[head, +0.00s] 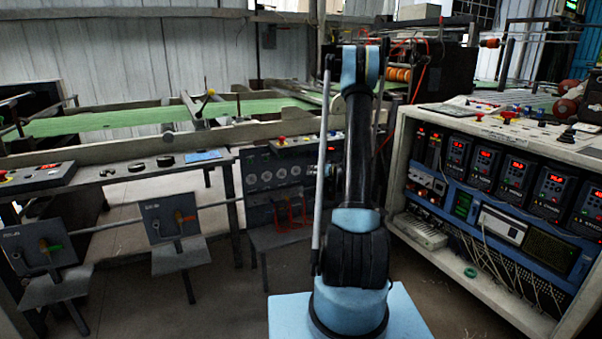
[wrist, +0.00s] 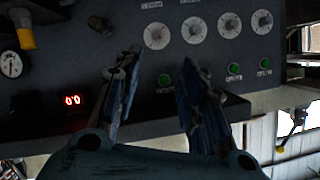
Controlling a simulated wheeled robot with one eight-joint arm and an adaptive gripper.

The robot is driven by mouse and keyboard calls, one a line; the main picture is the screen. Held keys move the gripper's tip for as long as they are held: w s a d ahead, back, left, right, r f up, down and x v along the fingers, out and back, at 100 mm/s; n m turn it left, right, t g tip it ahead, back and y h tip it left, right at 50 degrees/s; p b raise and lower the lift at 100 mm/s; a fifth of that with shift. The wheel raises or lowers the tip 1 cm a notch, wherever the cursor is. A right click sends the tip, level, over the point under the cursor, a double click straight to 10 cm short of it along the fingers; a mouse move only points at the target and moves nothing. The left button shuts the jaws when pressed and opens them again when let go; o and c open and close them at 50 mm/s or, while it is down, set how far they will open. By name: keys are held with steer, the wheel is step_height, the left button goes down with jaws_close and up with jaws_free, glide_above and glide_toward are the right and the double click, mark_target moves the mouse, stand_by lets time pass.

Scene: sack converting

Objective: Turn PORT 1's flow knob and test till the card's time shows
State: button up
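A dark panel (wrist: 70,60) fills much of the wrist view. It bears a row of several white round dials or knobs (wrist: 194,30), with green buttons (wrist: 164,80) below them. The labels are too small to read, so I cannot tell which is PORT 1. A white gauge (wrist: 11,64) is at the left edge. My gripper (wrist: 160,62) is open and empty, its fingers apart in front of the panel. The panel also shows in the head view (head: 262,158), left of my arm, which hides part of that area. I cannot identify the card.
A bench with black knobs (head: 165,160) and a blue flat sheet (head: 203,155) stands at left. Two lever stands (head: 170,217) are in front of it. A cabinet of red displays (head: 515,168) stands close at right. Some floor is clear between.

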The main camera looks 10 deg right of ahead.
mark_target(298, 171)
steer(key=x, duration=1.7)
steer(key=shift+w+d+f, duration=0.1)
steer(key=shift+d, duration=0.1)
jaws_close()
